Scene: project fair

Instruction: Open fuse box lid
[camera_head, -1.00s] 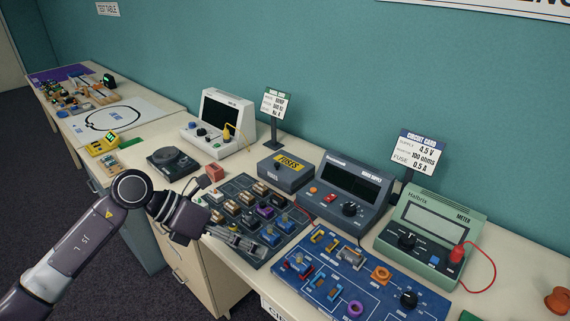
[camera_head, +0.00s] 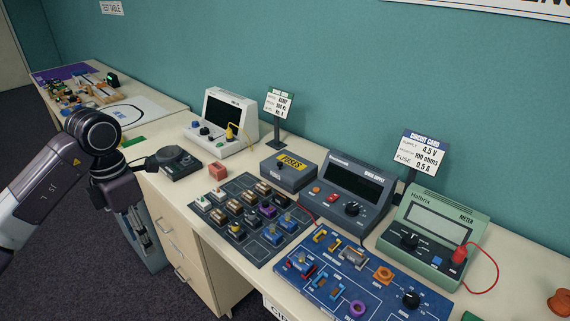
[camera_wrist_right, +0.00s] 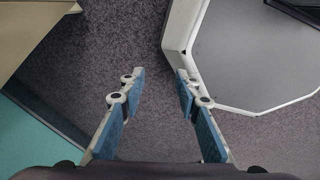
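The fuse box (camera_head: 288,173) is a dark grey box on the bench with a yellow FUSES label on its lid. The lid looks shut. My left gripper (camera_head: 140,240) hangs in front of the bench's front edge, left of the component tray and well away from the fuse box. It points down, and its fingers are too close together in this view to tell their opening. My right gripper (camera_wrist_right: 155,110) shows only in the right wrist view. Its blue-padded fingers are apart with nothing between them, above the carpet.
A power supply (camera_head: 350,185) stands right of the box, a blue circuit board (camera_head: 350,285) in front, and a green meter (camera_head: 435,235) farther right.

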